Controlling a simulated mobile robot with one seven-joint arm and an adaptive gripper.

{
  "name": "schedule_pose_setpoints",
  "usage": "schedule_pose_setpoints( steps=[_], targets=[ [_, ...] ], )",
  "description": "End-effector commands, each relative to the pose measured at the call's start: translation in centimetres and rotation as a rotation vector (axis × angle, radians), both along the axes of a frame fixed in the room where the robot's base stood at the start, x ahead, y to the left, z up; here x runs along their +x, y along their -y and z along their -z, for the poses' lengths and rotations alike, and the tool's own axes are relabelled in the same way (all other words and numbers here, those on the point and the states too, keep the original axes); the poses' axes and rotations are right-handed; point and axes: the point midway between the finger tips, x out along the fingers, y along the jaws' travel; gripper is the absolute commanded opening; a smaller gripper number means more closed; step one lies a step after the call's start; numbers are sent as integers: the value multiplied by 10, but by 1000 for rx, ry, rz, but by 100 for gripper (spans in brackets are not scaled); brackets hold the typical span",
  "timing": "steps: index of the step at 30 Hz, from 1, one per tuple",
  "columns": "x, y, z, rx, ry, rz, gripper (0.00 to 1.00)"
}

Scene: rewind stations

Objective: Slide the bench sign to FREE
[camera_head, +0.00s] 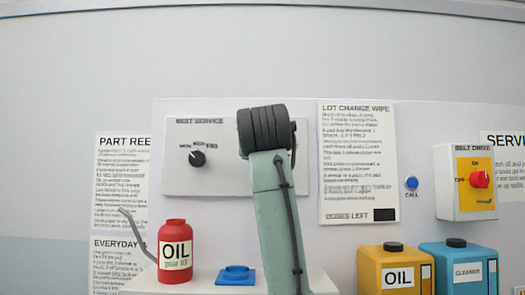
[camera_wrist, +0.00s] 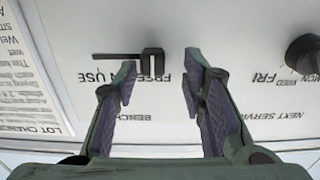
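The bench sign (camera_wrist: 116,57) shows in the wrist view as a thin dark slot on a white panel. Its black slider tab (camera_wrist: 152,63) is at the slot's right end in this view. My gripper (camera_wrist: 160,72) is open, with one finger on each side of the tab; the left fingertip overlaps the slot's lower edge area. Contact cannot be told. In the head view my arm hides the sign and the fingers are not visible.
On the panel, a black service knob (camera_head: 197,158) is left of my arm. A red oil can (camera_head: 175,252), a blue item (camera_head: 236,275), a yellow oil container (camera_head: 396,270) and a blue cleaner container (camera_head: 458,265) stand below. The belt drive box (camera_head: 448,185) is at right.

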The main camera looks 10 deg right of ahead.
Motion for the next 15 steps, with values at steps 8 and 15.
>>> schedule_pose_setpoints(
  steps=[8, 15],
  targets=[
    [-2, 1, 0, 1, -1, 2, 38],
    [-35, -6, 0, 0, 4, 1, 38]
  ],
)
